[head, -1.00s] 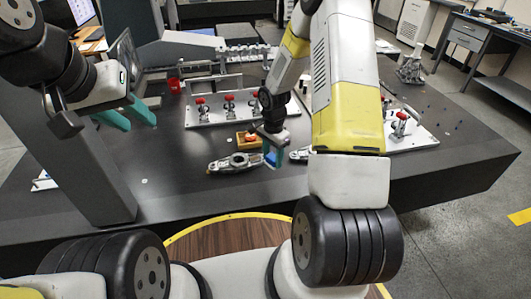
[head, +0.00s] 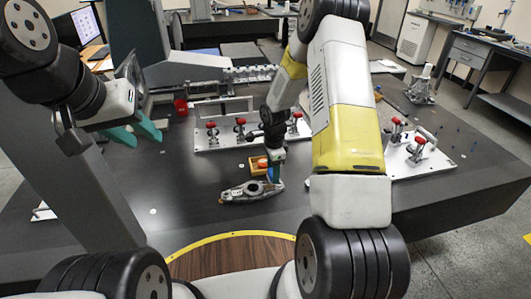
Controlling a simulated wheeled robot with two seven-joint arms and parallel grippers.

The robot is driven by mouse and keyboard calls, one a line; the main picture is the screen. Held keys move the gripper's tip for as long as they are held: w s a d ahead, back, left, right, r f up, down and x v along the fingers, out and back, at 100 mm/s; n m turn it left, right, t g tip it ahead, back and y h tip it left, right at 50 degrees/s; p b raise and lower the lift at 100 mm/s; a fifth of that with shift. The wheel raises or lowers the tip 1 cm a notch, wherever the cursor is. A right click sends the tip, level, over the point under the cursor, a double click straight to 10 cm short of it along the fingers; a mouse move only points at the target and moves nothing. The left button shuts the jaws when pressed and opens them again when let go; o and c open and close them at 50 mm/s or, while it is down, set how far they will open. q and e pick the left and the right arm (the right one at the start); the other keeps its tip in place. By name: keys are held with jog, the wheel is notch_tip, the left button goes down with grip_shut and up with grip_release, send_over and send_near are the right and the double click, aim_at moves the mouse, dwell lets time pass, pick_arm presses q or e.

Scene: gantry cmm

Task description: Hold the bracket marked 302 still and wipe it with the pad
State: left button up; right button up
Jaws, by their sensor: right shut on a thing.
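A grey metal bracket (head: 248,191) lies flat on the dark table; its marking is too small to read. My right gripper (head: 274,174) points down at the bracket's right end, shut on a small blue pad (head: 270,173) mostly hidden between its teal fingers. I cannot tell whether the pad touches the bracket. My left gripper (head: 137,134) is up at the left, away from the bracket, with its teal fingers apart and empty.
White fixture plates with red-knobbed clamps stand behind (head: 210,140) and at the right (head: 408,158). A red cup (head: 181,107) is at the back left. The table left of the bracket is clear.

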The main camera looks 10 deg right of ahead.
dwell(0.3)
pick_arm(q)
jog(key=shift+w, duration=0.1)
jog(key=c, duration=0.6)
jog(key=shift+w+f, duration=0.1)
jog(key=shift+w, duration=0.25)
grip_shut()
jog(key=m+g+y, duration=0.2)
jog(key=m+g, duration=0.3)
jog(key=g, duration=0.1)
send_over(227, 194)
notch_tip(227, 194, down, 33)
jog(key=shift+a+f, duration=0.1)
jog(key=shift+f, duration=2.9)
jog(key=shift+f, duration=0.8)
